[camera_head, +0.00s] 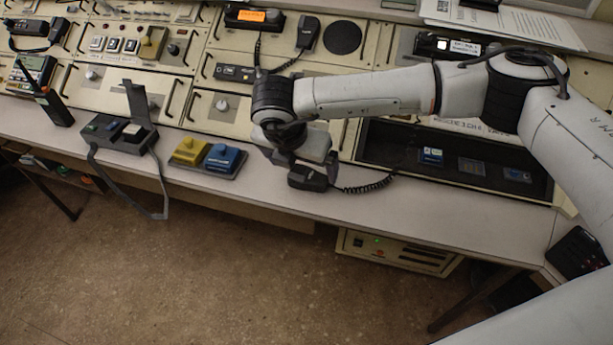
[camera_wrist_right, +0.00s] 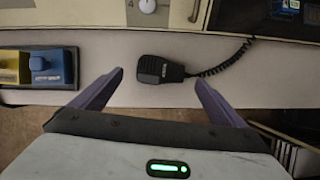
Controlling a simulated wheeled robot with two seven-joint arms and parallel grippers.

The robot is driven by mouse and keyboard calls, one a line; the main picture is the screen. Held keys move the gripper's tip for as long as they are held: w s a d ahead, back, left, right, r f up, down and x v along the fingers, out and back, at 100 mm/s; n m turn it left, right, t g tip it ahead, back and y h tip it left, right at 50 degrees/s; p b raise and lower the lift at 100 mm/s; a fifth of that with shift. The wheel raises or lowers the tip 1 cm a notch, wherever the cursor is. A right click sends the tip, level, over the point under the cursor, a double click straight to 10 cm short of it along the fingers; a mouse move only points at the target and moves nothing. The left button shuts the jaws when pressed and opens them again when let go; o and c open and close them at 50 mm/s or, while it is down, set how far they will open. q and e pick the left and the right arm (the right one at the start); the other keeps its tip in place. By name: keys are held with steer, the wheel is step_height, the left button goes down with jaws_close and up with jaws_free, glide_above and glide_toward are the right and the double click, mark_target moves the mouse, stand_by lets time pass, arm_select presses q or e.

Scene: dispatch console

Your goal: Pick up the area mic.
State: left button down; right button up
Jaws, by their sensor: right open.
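A black hand mic (camera_head: 308,178) with a coiled cord lies near the front edge of the desk. In the right wrist view the mic (camera_wrist_right: 160,69) lies between and just beyond the two fingertips. My right gripper (camera_wrist_right: 159,80) is open and empty, with a finger on either side of the mic's line. In the head view my right gripper (camera_head: 300,153) is directly behind and above the mic, partly hidden by its own wrist. Whether it touches the mic cannot be told. My left gripper is not in view.
A base with a yellow and a blue block (camera_head: 207,158) sits left of the mic. An open lidded box (camera_head: 120,133) stands further left. Another corded black mic (camera_head: 307,32) hangs on the console panel. A dark recessed tray (camera_head: 400,150) lies to the right.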

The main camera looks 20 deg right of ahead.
mark_target(308, 175)
steer(key=shift+p+x, duration=0.35)
steer(key=shift+x, duration=2.05)
steer(key=c, duration=1.2)
